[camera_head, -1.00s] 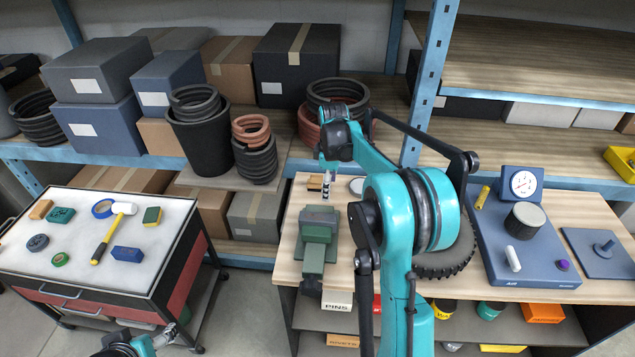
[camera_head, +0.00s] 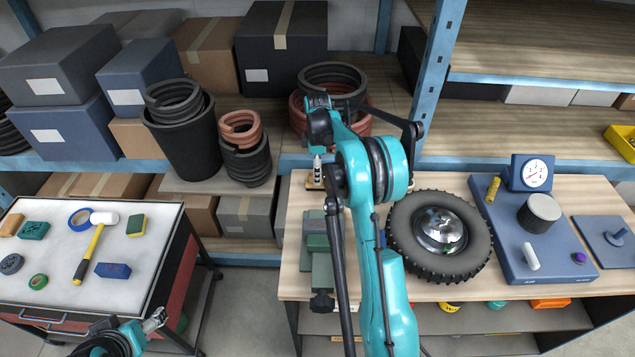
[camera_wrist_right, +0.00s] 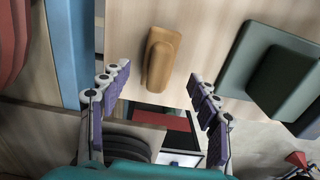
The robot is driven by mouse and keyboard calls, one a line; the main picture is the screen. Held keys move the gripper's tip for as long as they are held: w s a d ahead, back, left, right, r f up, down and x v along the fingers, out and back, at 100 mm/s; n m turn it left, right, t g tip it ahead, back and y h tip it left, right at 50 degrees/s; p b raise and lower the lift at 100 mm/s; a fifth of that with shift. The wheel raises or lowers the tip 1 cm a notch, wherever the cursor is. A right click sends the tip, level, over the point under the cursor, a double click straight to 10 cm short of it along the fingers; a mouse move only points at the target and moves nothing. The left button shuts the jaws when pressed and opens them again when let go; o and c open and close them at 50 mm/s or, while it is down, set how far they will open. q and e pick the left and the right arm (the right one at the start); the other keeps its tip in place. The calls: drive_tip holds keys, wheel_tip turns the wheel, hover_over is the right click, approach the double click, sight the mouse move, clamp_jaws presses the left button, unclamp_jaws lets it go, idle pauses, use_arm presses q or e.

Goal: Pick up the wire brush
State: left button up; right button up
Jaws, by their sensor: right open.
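The wire brush, seen as a tan wooden block (camera_wrist_right: 161,58), lies on the bench top in the right wrist view; its bristles are not visible. In the head view only a small brown piece of it (camera_head: 312,184) shows at the back left of the workbench, partly hidden by my right gripper (camera_head: 318,170). In the wrist view my right gripper (camera_wrist_right: 158,76) is open and empty, with its fingers apart on either side of the brush's near end. My left gripper (camera_head: 155,320) is at the lower left, by the white-topped cart; its jaws are too small to judge.
A green vise (camera_head: 320,250) stands close to the brush and shows dark green in the wrist view (camera_wrist_right: 275,75). A tyred wheel (camera_head: 440,238) and a blue gauge plate (camera_head: 530,245) are on the workbench (camera_head: 590,190). A blue shelf post (camera_wrist_right: 70,50) is left of my right fingers.

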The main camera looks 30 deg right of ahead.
drive_tip(key=f, duration=0.4)
drive_tip(key=shift+d, duration=0.2)
drive_tip(key=c, duration=1.3)
drive_tip(key=shift+r, duration=0.1)
drive_tip(key=shift+r, duration=0.5)
wheel_tip(320, 180, up, 3)
drive_tip(key=shift+f, duration=0.1)
drive_tip(key=s+d+r+p, duration=0.1)
drive_tip(key=s+d+r, duration=0.6)
drive_tip(key=s, duration=0.1)
drive_tip(key=shift+s+d, duration=0.25)
drive_tip(key=shift+s, duration=0.15)
